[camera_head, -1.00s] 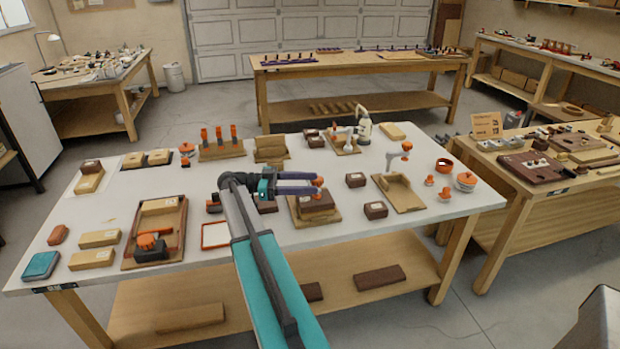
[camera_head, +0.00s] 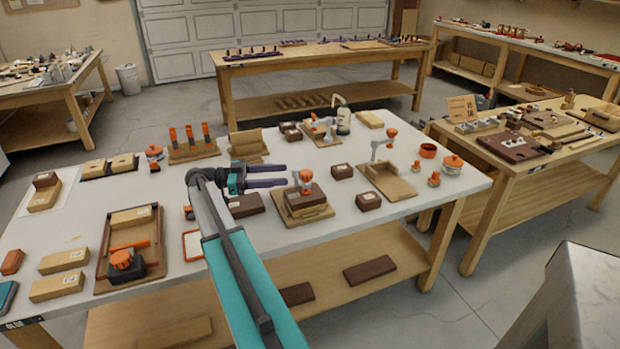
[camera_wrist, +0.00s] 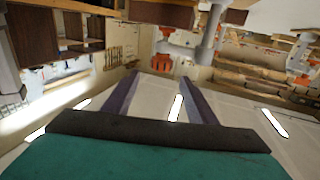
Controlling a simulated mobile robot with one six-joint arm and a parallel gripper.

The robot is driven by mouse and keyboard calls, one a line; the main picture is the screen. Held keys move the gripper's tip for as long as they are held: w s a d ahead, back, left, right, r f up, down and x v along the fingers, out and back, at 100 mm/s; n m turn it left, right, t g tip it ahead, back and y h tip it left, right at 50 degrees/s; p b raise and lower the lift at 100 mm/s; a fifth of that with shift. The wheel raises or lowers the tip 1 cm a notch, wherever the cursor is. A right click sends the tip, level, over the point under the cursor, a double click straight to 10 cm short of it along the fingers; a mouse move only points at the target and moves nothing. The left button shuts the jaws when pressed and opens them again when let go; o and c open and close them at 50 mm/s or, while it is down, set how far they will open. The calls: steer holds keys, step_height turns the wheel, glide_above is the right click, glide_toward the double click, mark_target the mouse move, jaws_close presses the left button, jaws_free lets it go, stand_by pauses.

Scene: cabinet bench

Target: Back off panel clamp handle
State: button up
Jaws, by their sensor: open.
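The likely panel clamp (camera_head: 306,188) has an orange handle (camera_head: 306,175) on top. It stands upright at a brown block (camera_head: 305,199) on a wooden base near the middle of the bench. My gripper (camera_head: 286,175) is to the left of the handle, its two dark purple fingers spread and pointing right towards it. A small gap shows between the fingertips and the handle, and nothing is between the fingers. In the wrist view the fingers (camera_wrist: 158,80) stand apart, with orange parts beyond them. I cannot tell which of these is the handle.
A dark brown block (camera_head: 245,205) lies below my gripper. Brown blocks (camera_head: 368,201) and a wooden fixture with an orange-topped post (camera_head: 390,133) are to the right. An orange-rimmed tray (camera_head: 193,246) is near the front. A three-lever stand (camera_head: 190,140) is behind at left.

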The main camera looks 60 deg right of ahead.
mark_target(306, 176)
steer(key=shift+w+f, duration=0.25)
steer(key=shift+f, duration=0.2)
steer(key=shift+a, duration=0.1)
steer(key=p+x, duration=0.2)
steer(key=x, duration=1.1)
steer(key=shift+s+d, duration=0.25)
steer(key=shift+d, duration=0.05)
steer(key=c, duration=1.1)
steer(key=shift+o, duration=0.2)
